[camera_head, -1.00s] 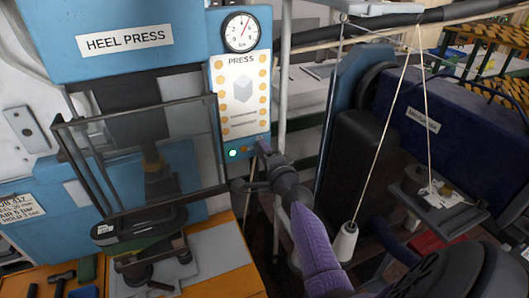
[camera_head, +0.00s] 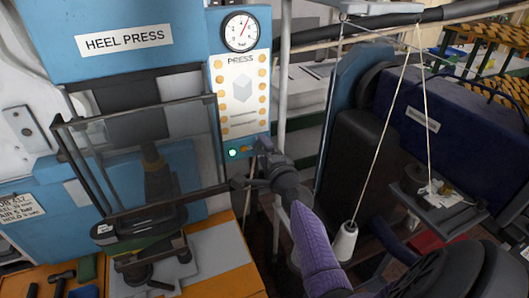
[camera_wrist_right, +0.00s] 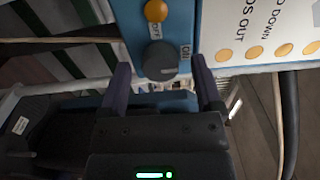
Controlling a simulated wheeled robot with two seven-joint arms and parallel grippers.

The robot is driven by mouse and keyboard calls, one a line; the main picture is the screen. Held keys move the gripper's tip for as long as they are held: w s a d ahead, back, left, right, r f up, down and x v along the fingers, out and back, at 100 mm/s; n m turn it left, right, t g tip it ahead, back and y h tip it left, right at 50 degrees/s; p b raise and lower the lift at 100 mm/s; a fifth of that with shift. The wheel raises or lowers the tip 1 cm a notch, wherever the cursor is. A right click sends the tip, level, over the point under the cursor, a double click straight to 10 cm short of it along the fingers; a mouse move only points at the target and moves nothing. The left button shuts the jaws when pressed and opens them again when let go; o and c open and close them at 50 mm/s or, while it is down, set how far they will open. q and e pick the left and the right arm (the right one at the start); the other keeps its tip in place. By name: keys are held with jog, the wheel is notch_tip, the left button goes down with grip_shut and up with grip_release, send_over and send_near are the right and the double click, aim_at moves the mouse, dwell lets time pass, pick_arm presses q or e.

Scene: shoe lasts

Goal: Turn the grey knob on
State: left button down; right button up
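The grey knob (camera_wrist_right: 160,58) shows in the right wrist view on the blue panel of the heel press, below an orange button. It is round. Small white labels sit above it and to its right, and I cannot tell clearly how it is turned. My right gripper (camera_wrist_right: 160,80) is open, with one finger on each side of the knob's lower part in the picture. I cannot tell whether the fingers touch it. In the head view my right gripper (camera_head: 252,166) is at the bottom of the press panel (camera_head: 240,95) and hides the knob. My left gripper is not in view.
A green light (camera_head: 232,153) glows beside the orange button (camera_head: 245,149). A clear guard (camera_head: 140,165) stands left of my right gripper.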

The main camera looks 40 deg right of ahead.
jog(key=v, duration=1)
